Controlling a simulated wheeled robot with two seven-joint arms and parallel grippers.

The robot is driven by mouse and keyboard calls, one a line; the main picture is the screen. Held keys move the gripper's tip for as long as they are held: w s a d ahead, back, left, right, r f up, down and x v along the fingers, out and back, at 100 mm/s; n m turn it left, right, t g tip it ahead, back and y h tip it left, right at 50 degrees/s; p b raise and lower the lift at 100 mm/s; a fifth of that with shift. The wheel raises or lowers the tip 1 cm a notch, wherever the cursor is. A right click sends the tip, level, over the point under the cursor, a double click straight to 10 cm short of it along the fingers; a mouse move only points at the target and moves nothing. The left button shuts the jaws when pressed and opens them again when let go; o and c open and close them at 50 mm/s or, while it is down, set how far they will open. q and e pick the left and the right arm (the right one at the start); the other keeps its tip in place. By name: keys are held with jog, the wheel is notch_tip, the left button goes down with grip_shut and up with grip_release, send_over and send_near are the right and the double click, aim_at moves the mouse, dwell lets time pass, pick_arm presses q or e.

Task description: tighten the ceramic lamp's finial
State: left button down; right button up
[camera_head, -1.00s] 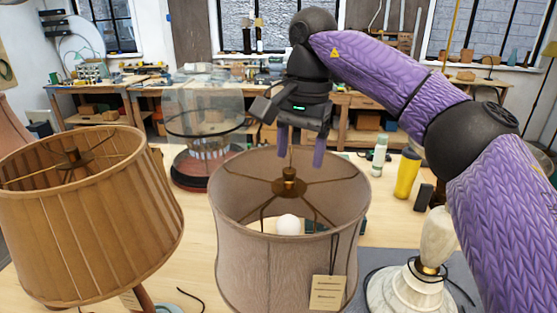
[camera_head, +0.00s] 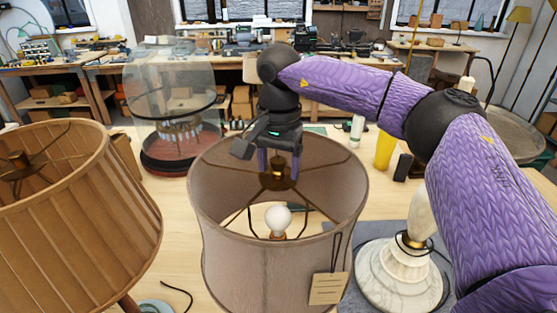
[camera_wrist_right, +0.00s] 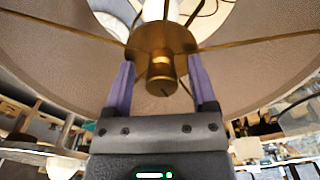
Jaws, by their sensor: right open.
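The brass finial (camera_head: 278,181) sits at the centre of the spider frame inside a grey-brown lampshade (camera_head: 265,262) with a hanging tag. The lamp's body is hidden behind the shade. A white bulb (camera_head: 278,219) shows inside, below the frame. My right gripper (camera_head: 279,170) reaches down into the shade's open top, with its purple fingers on either side of the finial. In the right wrist view the finial (camera_wrist_right: 160,74) stands between the two open fingers (camera_wrist_right: 161,80), with a gap visible on both sides. My left gripper is not in view.
A tan pleated shade (camera_head: 75,215) stands at the left. A glass-domed piece with a red base (camera_head: 180,150) is behind. A marble lamp base (camera_head: 398,275) stands on a grey mat at the right, with a yellow tumbler (camera_head: 384,152) farther back.

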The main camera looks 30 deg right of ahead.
jog(key=shift+w, duration=0.15)
grip_shut()
